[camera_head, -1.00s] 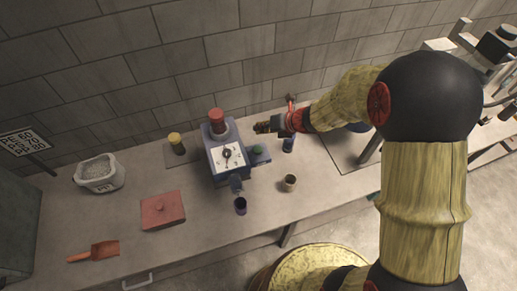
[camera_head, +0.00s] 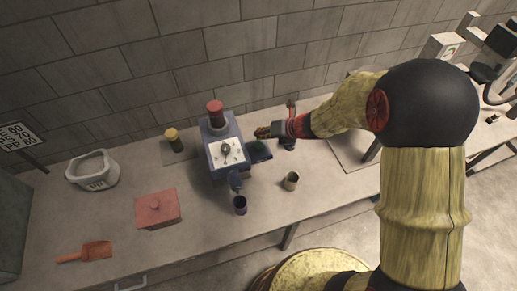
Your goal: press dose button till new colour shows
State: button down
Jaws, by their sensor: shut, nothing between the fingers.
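The dosing machine (camera_head: 222,130) is a blue-grey body with a red cap (camera_head: 215,107) and a white dial face (camera_head: 228,152) with a dark knob. A dark pad with a greenish top (camera_head: 258,149), where the dose button sits, juts from its right side. The button itself is hard to make out. My gripper (camera_head: 261,133) is shut and empty, pointing left just above and behind that pad. I cannot tell whether it touches it. A dark blue cup (camera_head: 240,205) stands below the spout (camera_head: 235,180). Its contents are too dark to tell.
Left are a pink lidded box (camera_head: 158,209), an orange scoop (camera_head: 86,252), a white tub (camera_head: 93,170) and a yellow-capped jar (camera_head: 174,140). The front bench is clear.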

aim_at(260, 143)
jog(key=shift+f+b, duration=0.45)
jog(key=shift+f, duration=0.5)
dwell(0.7)
jog(key=shift+f+b, duration=0.3)
jog(key=shift+f, duration=0.1)
jog(key=shift+f+b, duration=0.65)
jog(key=shift+f, duration=0.2)
dwell(0.9)
jog(key=shift+r, duration=0.15)
dwell(0.3)
jog(key=shift+r+p, duration=1.1)
jog(key=shift+r, duration=0.05)
jog(key=shift+r, duration=0.1)
notch_tip(260, 143, up, 5)
jog(key=p, duration=0.4)
jog(key=shift+p, duration=0.3)
